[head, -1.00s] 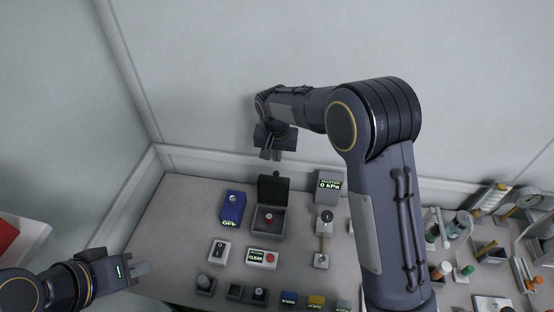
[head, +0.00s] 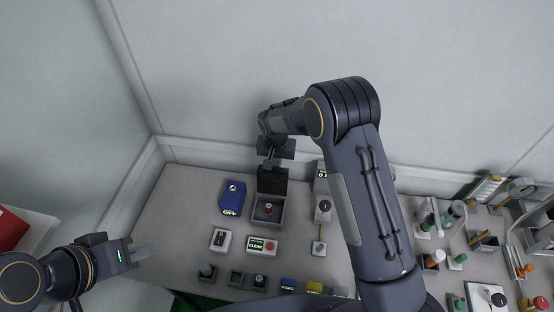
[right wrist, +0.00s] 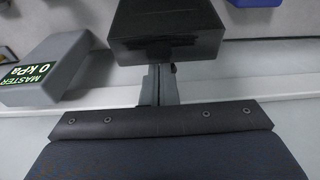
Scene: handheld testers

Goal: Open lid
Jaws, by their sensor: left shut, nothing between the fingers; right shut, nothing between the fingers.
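A grey box (head: 281,216) stands on the table with its dark lid (head: 272,182) raised upright along its back edge. A red knob or button (head: 268,208) shows inside. My right gripper (head: 270,163) is shut and empty, pointing down at the top of the raised lid. In the right wrist view the shut fingers (right wrist: 160,84) reach up to a dark block that looks like the lid (right wrist: 166,36); whether they touch it I cannot tell. My left gripper (head: 141,253) is shut and empty at the left, away from the box.
A blue tester (head: 233,198) stands left of the box. A MASTER gauge block (right wrist: 42,72) is beside the lid, partly hidden by my arm in the head view. A CLEAR panel (head: 262,246) and a switch (head: 220,240) are in front. A wall (head: 230,80) rises behind.

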